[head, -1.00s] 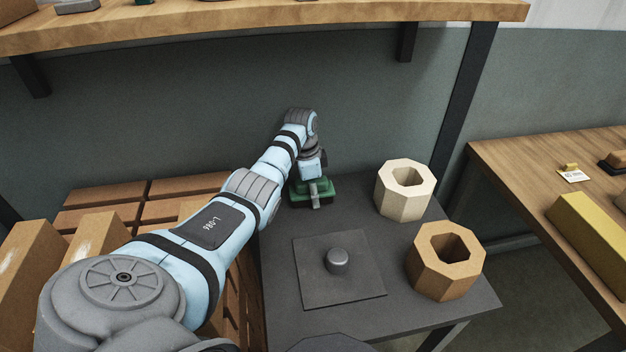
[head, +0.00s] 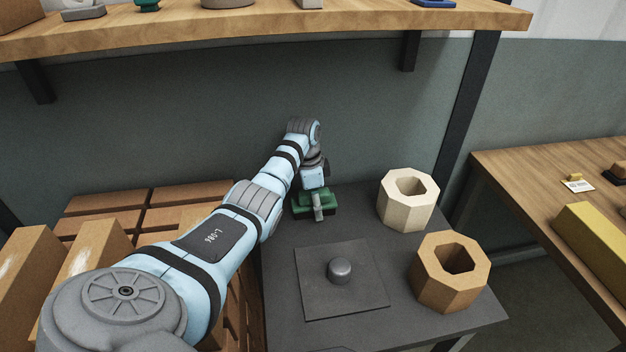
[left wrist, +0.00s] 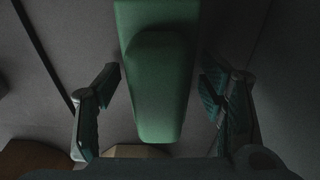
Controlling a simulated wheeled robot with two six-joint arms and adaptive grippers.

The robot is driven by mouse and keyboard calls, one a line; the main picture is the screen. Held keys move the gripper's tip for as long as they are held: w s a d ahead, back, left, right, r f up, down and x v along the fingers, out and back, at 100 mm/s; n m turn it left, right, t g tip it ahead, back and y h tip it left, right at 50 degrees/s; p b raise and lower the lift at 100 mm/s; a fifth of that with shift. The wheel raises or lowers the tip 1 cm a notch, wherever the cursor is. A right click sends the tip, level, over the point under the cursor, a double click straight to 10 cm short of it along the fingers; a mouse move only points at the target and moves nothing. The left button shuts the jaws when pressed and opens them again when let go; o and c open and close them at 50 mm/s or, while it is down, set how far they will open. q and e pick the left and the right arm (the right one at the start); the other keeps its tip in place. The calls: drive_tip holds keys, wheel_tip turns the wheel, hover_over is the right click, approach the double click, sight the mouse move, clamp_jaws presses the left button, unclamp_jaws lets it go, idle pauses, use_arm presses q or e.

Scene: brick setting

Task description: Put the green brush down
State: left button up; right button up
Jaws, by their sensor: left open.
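The green brush (head: 302,209) is at the far left of the dark grey table (head: 385,325). It looks to rest on the tabletop, though the gripper partly hides it. In the left wrist view its long green top (left wrist: 160,75) runs between the two fingers. My left gripper (head: 317,206) is right over the brush, pointing down. Its fingers are open, with a gap on each side of the brush. My right gripper is not in view.
A cream hollow block (head: 392,208) and a tan hollow block (head: 435,285) stand on the table's right side. A flat dark plate with a knob (head: 315,290) lies in front of the brush. A wooden shelf (head: 270,27) hangs above. Bricks are stacked at left (head: 105,200).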

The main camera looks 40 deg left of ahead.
use_arm(q)
drive_tip(key=r+p, duration=0.1)
drive_tip(key=r, duration=0.3)
drive_tip(key=r+p, duration=0.2)
drive_tip(key=r, duration=0.3)
drive_tip(key=s+a+r+p, duration=0.1)
drive_tip(key=r, duration=0.3)
drive_tip(key=shift+a+r, duration=0.1)
drive_tip(key=shift+r, duration=0.5)
